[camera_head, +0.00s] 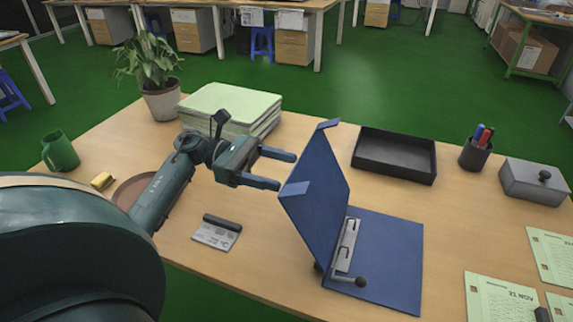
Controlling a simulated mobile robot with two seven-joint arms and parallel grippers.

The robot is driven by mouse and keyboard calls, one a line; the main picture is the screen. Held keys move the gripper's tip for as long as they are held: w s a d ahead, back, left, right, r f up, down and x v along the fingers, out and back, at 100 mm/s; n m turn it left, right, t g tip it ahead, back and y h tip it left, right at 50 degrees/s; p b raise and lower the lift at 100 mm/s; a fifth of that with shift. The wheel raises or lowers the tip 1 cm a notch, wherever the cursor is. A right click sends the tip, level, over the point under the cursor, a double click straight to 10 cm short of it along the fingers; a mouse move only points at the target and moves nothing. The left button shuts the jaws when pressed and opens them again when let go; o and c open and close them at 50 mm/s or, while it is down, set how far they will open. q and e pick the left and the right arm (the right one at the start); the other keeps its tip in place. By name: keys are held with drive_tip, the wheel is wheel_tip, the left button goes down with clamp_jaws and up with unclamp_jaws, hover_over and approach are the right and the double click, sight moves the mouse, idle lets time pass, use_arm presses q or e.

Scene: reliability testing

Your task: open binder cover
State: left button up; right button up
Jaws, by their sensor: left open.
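A blue binder (385,262) lies on the table right of centre, its metal ring mechanism (347,245) and a dark lever knob showing along the spine. In this single view I cannot tell whether a fingertip touches the cover. The gripper holds nothing. My right gripper is not in view.
A stack of green folders (232,105) and a potted plant (160,98) stand behind my left arm. A black tray (395,155), a pen cup (475,155) and a grey box (534,182) stand at the back right. A card (216,235) lies left of the binder.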

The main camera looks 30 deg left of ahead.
sight(317, 194)
use_arm(q)
drive_tip(key=shift+x, duration=1.25)
drive_tip(key=shift+c, duration=0.5)
drive_tip(key=c, duration=1.3)
drive_tip(key=d+r+y, duration=0.1)
drive_tip(key=w+d+r+y, duration=0.1)
drive_tip(key=d, duration=0.1)
drive_tip(key=d+r+y, duration=0.1)
drive_tip(key=d, duration=0.1)
drive_tip(key=shift+w+d+g+y, duration=0.15)
drive_tip(key=shift+g+y, duration=0.15)
drive_tip(key=shift+y, duration=0.1)
drive_tip(key=shift+w+d+r+b, duration=0.1)
drive_tip(key=shift+d+b, duration=0.25)
drive_tip(key=shift+b, duration=0.05)
drive_tip(key=shift+d+r, duration=0.2)
drive_tip(key=o, duration=1.4)
